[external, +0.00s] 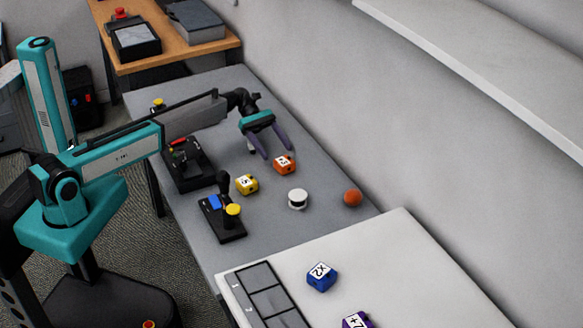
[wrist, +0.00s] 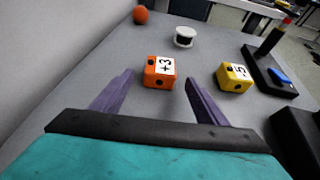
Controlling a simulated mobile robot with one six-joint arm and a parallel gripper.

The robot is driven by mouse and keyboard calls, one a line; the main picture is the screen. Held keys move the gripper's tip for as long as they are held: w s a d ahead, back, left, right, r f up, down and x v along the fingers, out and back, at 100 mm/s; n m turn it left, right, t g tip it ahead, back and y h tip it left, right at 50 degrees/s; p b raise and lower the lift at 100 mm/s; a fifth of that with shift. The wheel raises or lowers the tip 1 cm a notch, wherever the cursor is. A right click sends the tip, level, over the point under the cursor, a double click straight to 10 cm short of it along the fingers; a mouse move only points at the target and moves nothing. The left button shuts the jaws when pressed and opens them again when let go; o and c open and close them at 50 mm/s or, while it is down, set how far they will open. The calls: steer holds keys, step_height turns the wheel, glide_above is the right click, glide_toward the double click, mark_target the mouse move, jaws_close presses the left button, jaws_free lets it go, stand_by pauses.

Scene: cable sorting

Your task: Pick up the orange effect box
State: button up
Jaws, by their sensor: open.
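The orange effect box (external: 285,164) is a small cube with a white label on top, sitting on the grey table. In the wrist view the orange box (wrist: 159,72) shows a "+3" label and lies just beyond and between the fingertips. My gripper (external: 278,157) is open and empty, its two purple fingers reaching down toward the box from behind. In the wrist view my gripper (wrist: 159,79) has its fingers spread wider than the box. I cannot tell whether a fingertip touches it.
A yellow box (external: 246,184) stands near the orange one. A white round object (external: 298,199) and an orange ball (external: 352,198) are further along. Joystick devices (external: 228,220) line the table's left side. A white table (external: 395,260) holds a blue box (external: 321,277) and a purple box (external: 356,320).

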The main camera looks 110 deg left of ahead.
mark_target(289, 170)
steer(key=shift+x, duration=1.4)
steer(key=shift+p+x, duration=0.5)
steer(key=shift+x, duration=2.1)
steer(key=shift+d, duration=0.1)
steer(key=shift+s, duration=0.1)
steer(key=c, duration=1.2)
